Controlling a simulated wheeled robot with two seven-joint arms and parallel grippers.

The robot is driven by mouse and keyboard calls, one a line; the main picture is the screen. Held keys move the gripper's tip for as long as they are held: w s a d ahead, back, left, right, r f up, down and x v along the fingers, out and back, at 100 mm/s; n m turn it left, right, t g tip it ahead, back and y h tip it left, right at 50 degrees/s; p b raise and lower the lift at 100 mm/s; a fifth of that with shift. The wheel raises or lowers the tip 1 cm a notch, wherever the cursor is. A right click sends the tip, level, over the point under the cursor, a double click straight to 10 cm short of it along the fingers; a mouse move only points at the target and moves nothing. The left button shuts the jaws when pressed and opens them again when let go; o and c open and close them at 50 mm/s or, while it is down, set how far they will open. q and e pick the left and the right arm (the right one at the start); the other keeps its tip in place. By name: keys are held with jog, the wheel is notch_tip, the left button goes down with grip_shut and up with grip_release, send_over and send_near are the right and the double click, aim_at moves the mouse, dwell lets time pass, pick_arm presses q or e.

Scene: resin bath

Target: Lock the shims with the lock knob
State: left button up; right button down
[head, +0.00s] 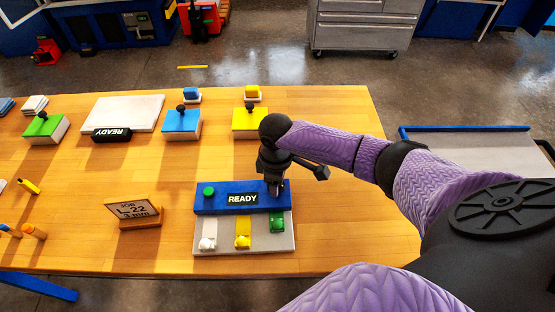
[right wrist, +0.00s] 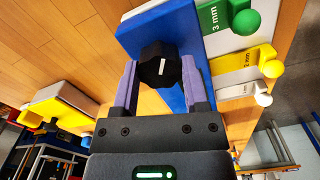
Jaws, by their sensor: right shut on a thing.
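My right gripper (head: 277,186) is over the right end of the blue block (head: 220,204). In the right wrist view the gripper (right wrist: 160,78) is shut on the black lock knob (right wrist: 160,65), which has a white line on its face. Three shims lie side by side in the gauge base (head: 222,248), partly under the blue block: a white shim (head: 209,240), a yellow shim (head: 243,238) and a green shim (head: 277,223). In the right wrist view the green one is marked 3 mm and the yellow one 2 mm. My left gripper is not in view.
The blue block has a READY label (head: 242,198) and a green button (head: 209,191). Green (head: 45,128), blue (head: 181,124) and yellow (head: 250,122) knobbed blocks and a pale plate (head: 124,112) stand further back. The table middle is clear.

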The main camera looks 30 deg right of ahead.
jog(key=m+p, duration=0.2)
jog(key=m, duration=0.1)
jog(key=shift+r+p, duration=0.25)
jog(key=shift+p, duration=0.1)
jog(key=m+p, duration=0.2)
jog(key=shift+m, duration=0.3)
jog(key=m+p, duration=0.2)
jog(key=m, duration=0.1)
jog(key=shift+a+f, duration=0.1)
jog(key=shift+w+m+p, duration=0.1)
jog(key=shift+m+p, duration=0.35)
jog(key=shift+m, duration=0.95)
jog(key=shift+f+m, duration=0.1)
jog(key=shift+m, duration=0.2)
jog(key=shift+c, duration=0.5)
grip_release()
